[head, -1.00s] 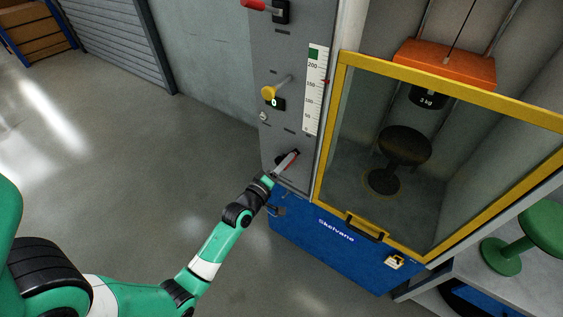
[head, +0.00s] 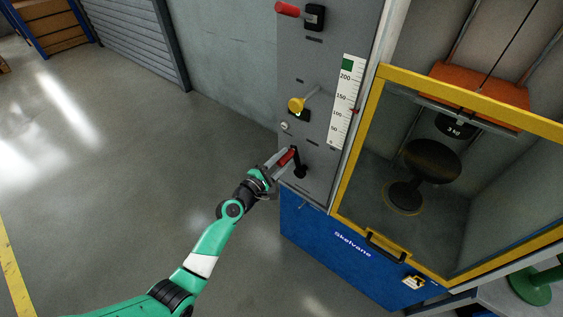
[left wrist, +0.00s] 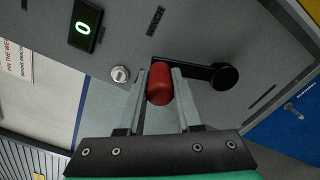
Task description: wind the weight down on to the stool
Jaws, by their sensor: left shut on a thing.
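My left gripper (head: 280,163) is shut on the red grip of a black crank (head: 300,170) on the grey panel. In the left wrist view the red grip (left wrist: 160,84) sits between both fingers, and the crank's round hub (left wrist: 224,76) is to its right. The black 3 kg weight (head: 455,127) hangs under an orange block (head: 485,95) inside the cabinet. The dark round stool (head: 431,160) stands below the weight, with a visible gap that I cannot measure. My right gripper is not in view.
A yellow-framed guard (head: 358,150) covers the cabinet front. The panel has a yellow knob (head: 296,105), a red handle (head: 287,9) and a white scale (head: 346,100). A small display (left wrist: 86,24) reads 0. A green stool (head: 532,286) stands at lower right. The floor at left is clear.

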